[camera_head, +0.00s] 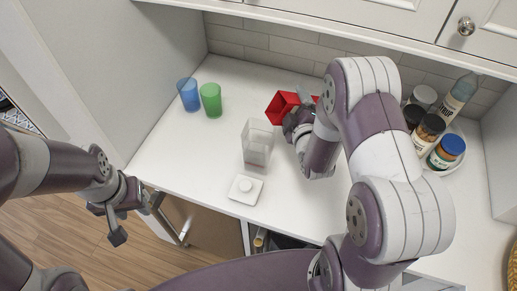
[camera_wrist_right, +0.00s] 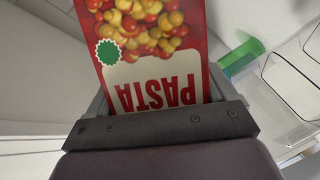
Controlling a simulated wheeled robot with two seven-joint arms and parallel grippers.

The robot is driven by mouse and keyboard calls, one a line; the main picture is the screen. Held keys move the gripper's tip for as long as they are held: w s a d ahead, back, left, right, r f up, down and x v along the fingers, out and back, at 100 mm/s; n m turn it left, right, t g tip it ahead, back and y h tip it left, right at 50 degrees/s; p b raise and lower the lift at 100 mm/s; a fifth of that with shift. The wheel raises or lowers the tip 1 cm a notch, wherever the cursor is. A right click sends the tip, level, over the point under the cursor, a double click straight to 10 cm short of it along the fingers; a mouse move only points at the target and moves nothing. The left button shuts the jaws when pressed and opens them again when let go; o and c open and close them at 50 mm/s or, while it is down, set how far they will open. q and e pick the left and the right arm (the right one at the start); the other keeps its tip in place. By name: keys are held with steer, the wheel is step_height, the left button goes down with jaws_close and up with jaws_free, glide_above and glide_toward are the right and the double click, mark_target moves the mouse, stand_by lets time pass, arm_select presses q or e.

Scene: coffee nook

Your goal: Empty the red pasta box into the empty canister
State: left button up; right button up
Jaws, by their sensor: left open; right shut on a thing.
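The red pasta box (camera_head: 282,104) is held tilted over the counter, behind and right of the clear canister (camera_head: 257,146). Its open end seems to face left, towards the canister; its inside is dark. My right gripper (camera_head: 298,121) is shut on the box, and the box's printed face (camera_wrist_right: 155,60) fills the middle of the right wrist view, lettering upside down. The canister stands upright and uncovered on the counter; I make out no pasta in it. A white square lid (camera_head: 245,189) lies in front of it. My left gripper (camera_head: 131,221) is open and empty, off the counter's front left edge.
A blue cup (camera_head: 188,94) and a green cup (camera_head: 211,99) stand at the back left. Several jars and a bottle (camera_head: 458,95) stand on a white tray (camera_head: 456,165) at the right. Cabinets hang above.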

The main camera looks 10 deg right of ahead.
steer(key=shift+s, duration=0.1)
steer(key=shift+s+d, duration=0.1)
steer(key=shift+s, duration=0.25)
steer(key=shift+w+a+b, duration=0.2)
steer(key=shift+w+b, duration=0.1)
steer(key=shift+w, duration=0.65)
steer(key=shift+s, duration=0.1)
steer(key=shift+s+d+n, duration=0.1)
steer(key=shift+s+n, duration=0.2)
steer(key=shift+s, duration=0.1)
steer(key=shift+s+f, duration=0.1)
steer(key=shift+w, duration=0.35)
